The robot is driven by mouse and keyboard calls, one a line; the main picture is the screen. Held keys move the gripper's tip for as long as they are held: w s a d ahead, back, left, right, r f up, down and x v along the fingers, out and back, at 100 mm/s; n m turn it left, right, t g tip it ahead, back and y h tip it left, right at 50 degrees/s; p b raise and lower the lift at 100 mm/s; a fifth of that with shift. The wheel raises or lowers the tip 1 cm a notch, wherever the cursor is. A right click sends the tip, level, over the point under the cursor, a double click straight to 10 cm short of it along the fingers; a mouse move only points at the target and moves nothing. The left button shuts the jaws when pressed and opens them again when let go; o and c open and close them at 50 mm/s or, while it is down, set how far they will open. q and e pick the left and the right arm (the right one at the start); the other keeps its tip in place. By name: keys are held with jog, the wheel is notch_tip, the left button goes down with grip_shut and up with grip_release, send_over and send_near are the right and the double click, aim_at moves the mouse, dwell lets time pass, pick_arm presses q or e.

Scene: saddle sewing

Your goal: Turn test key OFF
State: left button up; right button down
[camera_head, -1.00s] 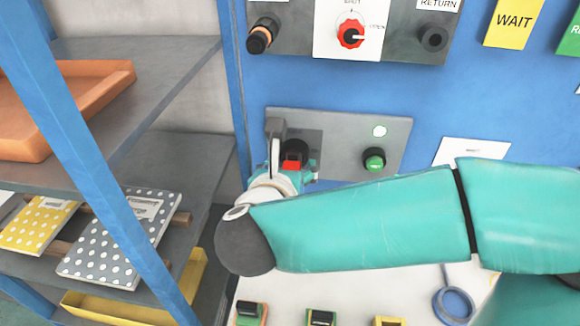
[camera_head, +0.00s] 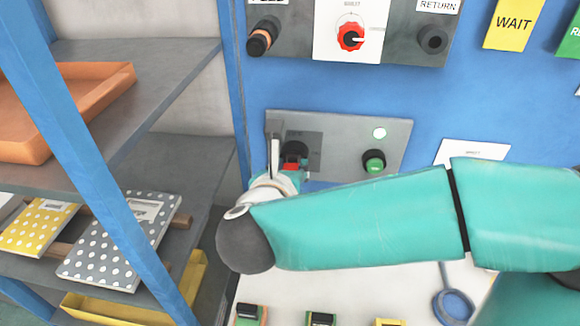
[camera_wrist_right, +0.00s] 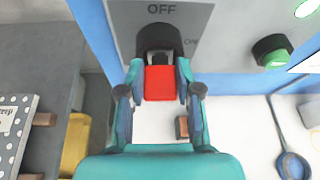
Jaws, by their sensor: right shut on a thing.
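The test key is a red block (camera_wrist_right: 159,83) on a dark round lock (camera_wrist_right: 157,40) in the grey panel, with OFF printed above and ON to the right in the right wrist view. My right gripper (camera_wrist_right: 158,78) is shut on the red key, one finger on each side. In the head view the key (camera_head: 291,167) shows just past my gripper, which is partly hidden behind my own wrist. The grey key panel (camera_head: 338,148) is on the blue wall. My left gripper is in neither view.
A green button (camera_head: 374,162) and a lit lamp (camera_head: 380,133) sit right of the key. A red knob (camera_head: 351,37) is on the panel above. A shelf with an orange tray (camera_head: 60,115) and dotted booklets (camera_head: 118,238) stands at the left.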

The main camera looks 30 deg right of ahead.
jog(key=shift+w+a+n+g+h+p, duration=0.15)
jog(key=shift+n+g+h+p, duration=0.15)
jog(key=shift+n+h+p, duration=0.5)
jog(key=shift+n, duration=0.6)
jog(key=shift+a+f+n+g+h, duration=0.1)
jog(key=shift+n+g+h, duration=0.2)
jog(key=shift+n+h, duration=0.3)
jog(key=shift+p, duration=0.3)
